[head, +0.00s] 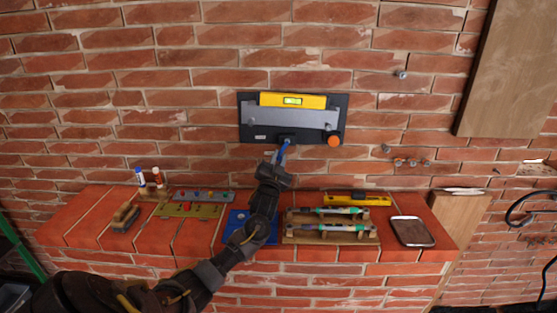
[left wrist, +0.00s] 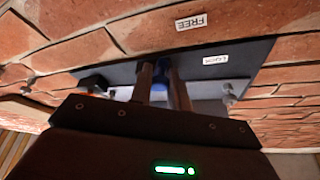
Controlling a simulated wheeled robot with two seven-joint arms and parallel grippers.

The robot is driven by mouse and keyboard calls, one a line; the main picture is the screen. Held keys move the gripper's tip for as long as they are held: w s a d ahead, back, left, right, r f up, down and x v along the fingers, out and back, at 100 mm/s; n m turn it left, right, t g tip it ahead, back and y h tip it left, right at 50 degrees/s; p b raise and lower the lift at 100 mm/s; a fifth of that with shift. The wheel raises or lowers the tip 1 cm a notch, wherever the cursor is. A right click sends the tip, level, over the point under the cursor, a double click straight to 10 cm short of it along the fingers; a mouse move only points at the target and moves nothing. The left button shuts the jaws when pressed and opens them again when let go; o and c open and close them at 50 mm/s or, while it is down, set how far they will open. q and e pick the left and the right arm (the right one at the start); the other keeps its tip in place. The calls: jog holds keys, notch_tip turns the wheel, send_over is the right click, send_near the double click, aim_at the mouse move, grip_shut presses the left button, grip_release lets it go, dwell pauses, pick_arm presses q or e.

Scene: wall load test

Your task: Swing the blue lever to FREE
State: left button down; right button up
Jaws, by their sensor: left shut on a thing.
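A dark plate (head: 246,120) is mounted on the brick wall, with a grey bar (head: 300,117) across it and an orange knob (head: 334,140) at its lower right. The blue lever (head: 284,150) hangs below the plate's lower middle, slightly tilted. My left gripper (head: 278,162) is shut on the lever's lower part. In the left wrist view the blue lever (left wrist: 162,72) shows between the two fingers, which hide part of it. That view, upside down, shows a white FREE label (left wrist: 191,21) and another white label (left wrist: 215,59), probably LOCK. My right gripper is not in view.
A yellow level (head: 292,100) sits on the bar.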

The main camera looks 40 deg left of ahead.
pick_arm(q)
jog(key=shift+w+d+f+n+y+b, duration=0.25)
jog(key=shift+n+y+b, duration=0.2)
jog(key=shift+n, duration=0.25)
jog(key=shift+d+r+n+g+y, duration=0.1)
jog(key=shift+n+g+y, duration=0.3)
jog(key=shift+n, duration=0.5)
jog(key=c, duration=1.4)
grip_release()
jog(key=shift+w, duration=0.1)
jog(key=shift+c, duration=0.2)
jog(key=b+v, duration=0.2)
jog(key=v, duration=0.5)
jog(key=shift+d+f, duration=0.15)
jog(key=shift+f, duration=0.1)
